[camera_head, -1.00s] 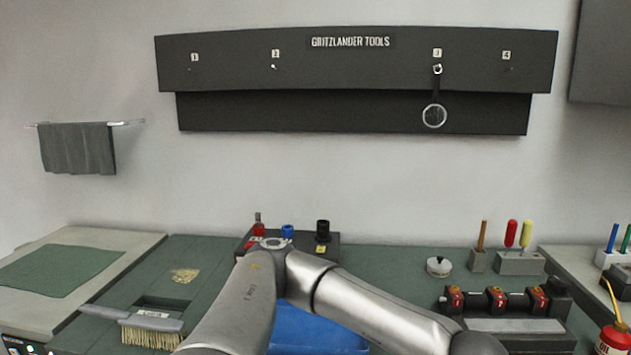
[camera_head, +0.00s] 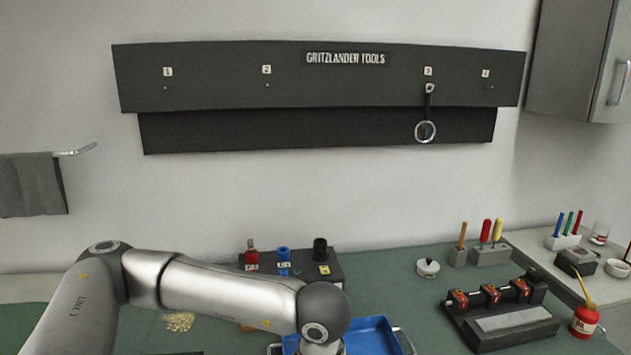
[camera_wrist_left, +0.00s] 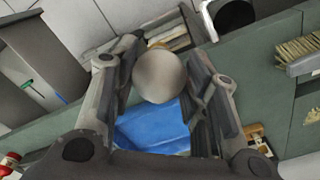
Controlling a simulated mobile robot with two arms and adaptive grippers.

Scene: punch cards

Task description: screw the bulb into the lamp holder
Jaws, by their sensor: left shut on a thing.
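A round, frosted grey-white bulb (camera_wrist_left: 160,77) sits between the fingers of my left gripper (camera_wrist_left: 163,52) in the left wrist view. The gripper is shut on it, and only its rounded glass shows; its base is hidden. In the head view my left arm comes in from the left and its wrist is over the blue tray (camera_head: 370,337); the gripper itself is below the picture. I cannot make out a lamp holder for certain in either view. My right gripper is in neither view.
A dark block with red, blue and black items (camera_head: 283,262) stands behind my arm. A black fixture with red parts (camera_head: 505,325), a red oil can (camera_head: 585,321) and screwdriver stands are at right. The green bench (camera_head: 400,290) has free room around a small white pot (camera_head: 428,267).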

